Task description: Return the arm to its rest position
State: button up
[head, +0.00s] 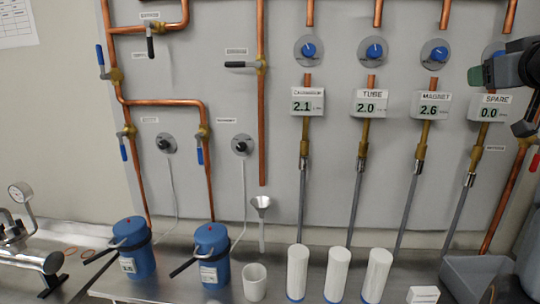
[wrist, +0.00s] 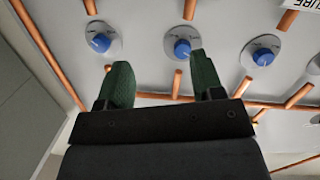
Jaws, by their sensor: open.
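My gripper (wrist: 160,80) is open and empty in the wrist view, its two green-padded fingers spread apart. A blue knob (wrist: 182,49) on a round grey plate shows beyond the fingers, between them in the picture; I see no contact. In the head view my gripper (head: 480,76) is at the right edge, in front of the panel near the SPARE readout. Only part of it shows there, and the rest of my arm is cut off by the frame.
The grey panel carries copper pipes, blue knobs (head: 309,50) and readouts, including the SPARE display (head: 489,108) reading 0.0. Below, a metal bench holds two blue canisters (head: 213,256), white cylinders (head: 336,274), a white cup (head: 254,282) and a grey bin (head: 476,278).

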notch_tip(320, 180, down, 11)
jog(key=w+d+m+g, duration=0.2)
jog(key=m+g, duration=0.2)
jog(key=a+f+m+g+y+p, duration=0.1)
jog(key=a+f+g+p, duration=0.1)
jog(key=a+f, duration=0.35)
jog(key=a+f+m+g+y+p, duration=0.1)
jog(key=a+f+g, duration=0.15)
jog(key=f, duration=0.65)
jog(key=s+a+f+n+g+p, duration=0.1)
jog(key=s+a+f+n+p, duration=0.1)
jog(key=s+a+f, duration=0.3)
jog(key=s+a+f+n+g+y+p, duration=0.1)
jog(key=s+a+f, duration=0.3)
jog(key=a, duration=0.6)
jog(key=s+a+f+n+g+p, duration=0.2)
jog(key=s+a+f, duration=0.3)
jog(key=a, duration=0.3)
jog(key=shift+s+f+n+y+p, duration=0.4)
jog(key=shift+f+n+p, duration=0.1)
jog(key=shift+n, duration=0.1)
jog(key=shift+c, duration=0.2)
